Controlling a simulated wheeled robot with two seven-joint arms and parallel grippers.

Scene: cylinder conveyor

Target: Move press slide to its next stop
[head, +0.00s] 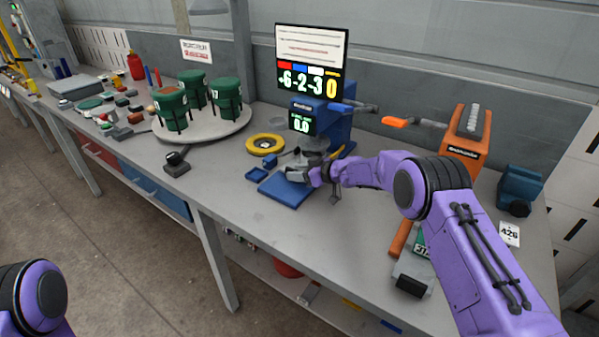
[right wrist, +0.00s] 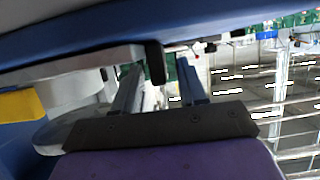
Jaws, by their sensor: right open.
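The blue press (head: 338,122) stands at the back of the bench, with a small green readout on its front and a grey round part low down. A blue base plate (head: 285,191) lies in front of it. My right gripper (head: 303,174) is at the press front, just above this plate. In the right wrist view my right gripper (right wrist: 160,78) has its two fingers apart, with a dark peg (right wrist: 155,63) near the gap. I cannot tell whether they touch. A pale rounded part (right wrist: 75,122) is at the left. The slide is not clearly distinguishable. My left gripper is out of view.
A screen (head: 311,60) stands behind the press. A yellow ring (head: 266,144) and a round tray (head: 228,128) with green canisters are to the left. An orange-handled lever (head: 396,122) and an orange machine (head: 465,145) are to the right.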

